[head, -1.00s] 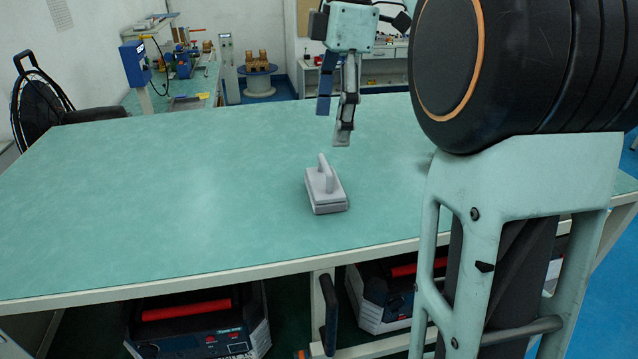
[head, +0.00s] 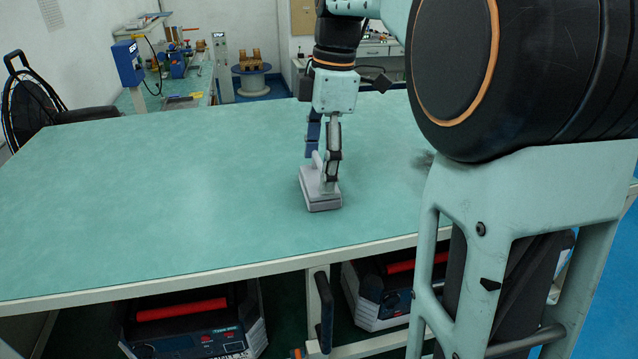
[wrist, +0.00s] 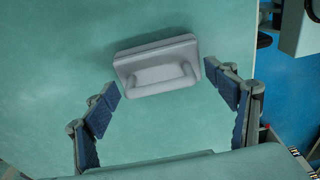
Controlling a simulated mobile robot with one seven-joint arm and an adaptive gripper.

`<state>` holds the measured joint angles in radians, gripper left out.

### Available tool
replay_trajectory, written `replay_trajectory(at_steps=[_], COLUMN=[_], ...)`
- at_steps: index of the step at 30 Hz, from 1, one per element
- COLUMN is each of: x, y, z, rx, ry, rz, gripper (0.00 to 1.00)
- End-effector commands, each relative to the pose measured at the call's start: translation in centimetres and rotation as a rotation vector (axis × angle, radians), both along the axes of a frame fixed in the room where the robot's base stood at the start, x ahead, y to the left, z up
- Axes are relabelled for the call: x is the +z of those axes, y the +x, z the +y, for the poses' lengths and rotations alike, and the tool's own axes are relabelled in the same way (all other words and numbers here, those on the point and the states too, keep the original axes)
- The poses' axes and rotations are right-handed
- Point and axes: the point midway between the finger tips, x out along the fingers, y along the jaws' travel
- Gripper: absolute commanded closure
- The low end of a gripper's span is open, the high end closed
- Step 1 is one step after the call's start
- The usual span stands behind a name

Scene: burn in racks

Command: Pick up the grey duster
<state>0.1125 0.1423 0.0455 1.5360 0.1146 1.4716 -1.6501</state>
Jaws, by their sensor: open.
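The grey duster (head: 318,203) lies flat on the green worktop, near its front edge, with its handle upward. My gripper (head: 320,172) points down at it in the head view, with its fingers at about the height of the handle and partly hiding it. In the wrist view the duster (wrist: 158,62) lies ahead of and between the two fingers, its long side across the picture. My gripper (wrist: 168,95) is open there with blue pads on both sides. Nothing is held. Whether the right finger touches the duster I cannot tell.
The green worktop (head: 150,200) is clear around the duster. Two dark cases with red handles (head: 182,310) stand on the shelf below. A blue device (head: 131,62) stands at the back left by a second bench.

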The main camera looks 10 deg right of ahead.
Motion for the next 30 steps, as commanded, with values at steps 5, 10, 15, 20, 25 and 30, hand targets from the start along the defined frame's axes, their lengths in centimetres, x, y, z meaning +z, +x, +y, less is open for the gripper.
replay_trajectory(at_steps=[5,10,15,20,25,30], x=[0.03,0.03,0.03,0.04,0.18,0.70], y=[0.00,-0.01,-0.01,-0.02,0.00,0.07], z=[0.00,0.00,-0.01,-0.01,0.07,0.46], rx=[0.000,0.000,0.000,0.000,0.000,0.000], ry=[0.000,0.000,0.000,0.000,0.000,0.000], rz=[0.000,0.001,0.001,0.001,0.001,0.001], gripper=[0.30,0.49,0.67,0.67,0.67,0.67])
